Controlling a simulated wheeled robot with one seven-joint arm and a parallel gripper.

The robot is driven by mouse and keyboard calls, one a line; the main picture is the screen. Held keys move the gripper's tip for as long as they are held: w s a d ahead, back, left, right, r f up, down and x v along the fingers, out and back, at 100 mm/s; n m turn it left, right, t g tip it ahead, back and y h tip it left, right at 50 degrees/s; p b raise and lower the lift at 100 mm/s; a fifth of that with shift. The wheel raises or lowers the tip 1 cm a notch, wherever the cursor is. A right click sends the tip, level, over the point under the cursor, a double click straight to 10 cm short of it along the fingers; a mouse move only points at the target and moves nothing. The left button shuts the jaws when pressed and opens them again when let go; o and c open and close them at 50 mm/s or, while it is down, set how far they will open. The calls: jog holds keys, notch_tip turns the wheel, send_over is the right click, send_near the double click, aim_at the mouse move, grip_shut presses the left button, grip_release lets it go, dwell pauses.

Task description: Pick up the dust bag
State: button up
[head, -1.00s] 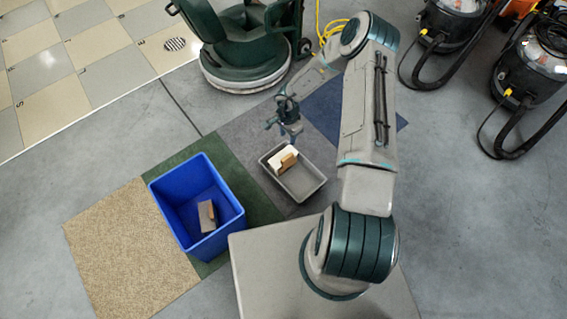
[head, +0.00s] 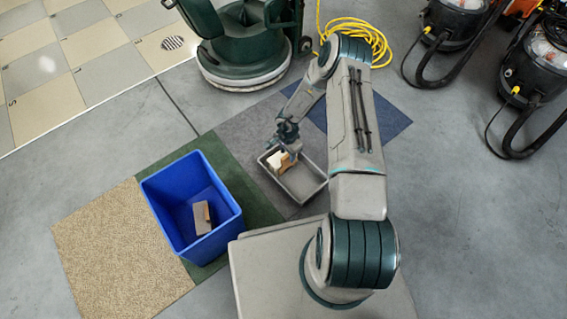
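A small white item with a brown panel, likely the dust bag (head: 274,161), sits in a shallow grey tray (head: 314,200). It is at the tray's upper left end. My gripper (head: 289,154) is down at the tray, right at this item, and partly covers it. The fingertips are too small and overlapped to show whether they are open, or closed on the item. A grey and brown block-like item (head: 202,218) lies inside the blue bin (head: 163,212), left of the tray.
Carpet squares, such as the beige one (head: 115,250), lie under the bin and tray. A green floor machine (head: 240,45) stands behind, near a coiled yellow cable (head: 365,35). Black vacuums (head: 535,75) with hoses stand at the right.

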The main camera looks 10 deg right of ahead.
jog(key=shift+f, duration=0.4)
grip_shut()
jog(key=shift+r, duration=0.15)
